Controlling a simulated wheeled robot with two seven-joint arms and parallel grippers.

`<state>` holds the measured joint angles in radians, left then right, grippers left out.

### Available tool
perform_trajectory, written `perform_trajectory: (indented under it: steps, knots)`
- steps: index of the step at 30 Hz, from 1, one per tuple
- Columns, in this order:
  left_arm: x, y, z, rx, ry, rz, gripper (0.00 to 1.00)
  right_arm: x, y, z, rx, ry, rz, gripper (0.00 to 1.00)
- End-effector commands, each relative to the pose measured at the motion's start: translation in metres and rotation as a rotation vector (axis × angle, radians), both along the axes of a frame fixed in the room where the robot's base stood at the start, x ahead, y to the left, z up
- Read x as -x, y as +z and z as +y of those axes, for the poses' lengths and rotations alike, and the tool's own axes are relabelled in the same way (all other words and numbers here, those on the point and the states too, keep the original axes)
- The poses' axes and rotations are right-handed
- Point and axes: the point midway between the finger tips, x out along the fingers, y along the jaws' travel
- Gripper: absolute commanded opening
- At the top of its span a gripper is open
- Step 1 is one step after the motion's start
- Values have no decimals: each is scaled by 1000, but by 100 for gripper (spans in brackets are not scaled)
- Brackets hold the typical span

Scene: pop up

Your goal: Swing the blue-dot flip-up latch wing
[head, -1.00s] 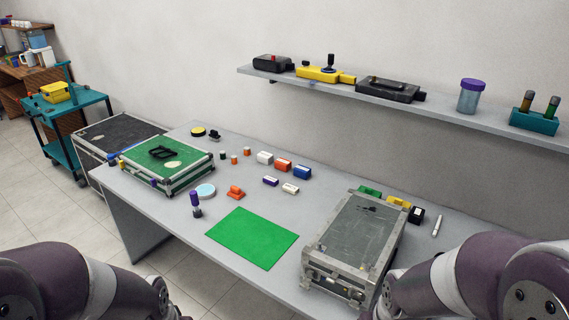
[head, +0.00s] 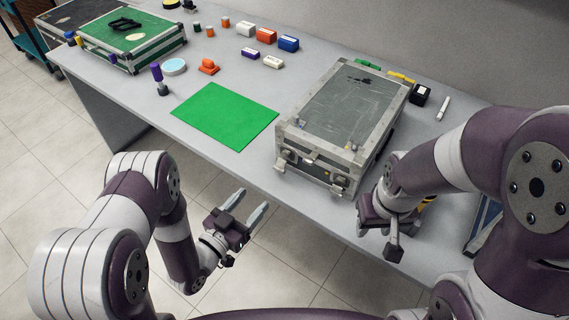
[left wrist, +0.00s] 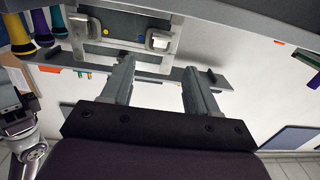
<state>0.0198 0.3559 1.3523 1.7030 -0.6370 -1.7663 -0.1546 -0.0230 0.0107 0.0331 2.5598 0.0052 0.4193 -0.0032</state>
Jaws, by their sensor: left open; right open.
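The grey hard case (head: 345,105) lies flat on the table. Its front face carries two metal latches, a left one (head: 288,162) and a right one (head: 340,184).
A green mat (head: 226,115) lies left of the case. A green-topped case (head: 130,40) stands further left, with small coloured blocks (head: 266,36) behind the mat. A black block (head: 420,94) and a white marker (head: 442,108) lie right of the case. The floor in front is clear.

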Motion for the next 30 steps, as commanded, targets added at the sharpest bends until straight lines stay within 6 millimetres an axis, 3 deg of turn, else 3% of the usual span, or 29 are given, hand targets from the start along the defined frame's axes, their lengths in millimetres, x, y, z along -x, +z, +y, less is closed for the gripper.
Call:
perform_trajectory:
  steps: [5,12,18,28,29,30]
  knots:
    - [-20,6,-14,9,0,-29,59,0,0,0,0,0,0,43]
    - [-72,5,-48,9,3,-27,59,0,-2,0,0,0,1,43]
    - [-99,5,-66,8,5,-25,59,0,-3,0,0,0,1,43]
    - [-106,5,-70,8,7,-22,59,0,-4,0,0,0,1,43]
    - [-106,5,-70,8,7,-22,56,0,-4,0,0,0,1,43]
    - [-106,5,-70,7,7,-23,43,0,-4,0,0,0,0,43]
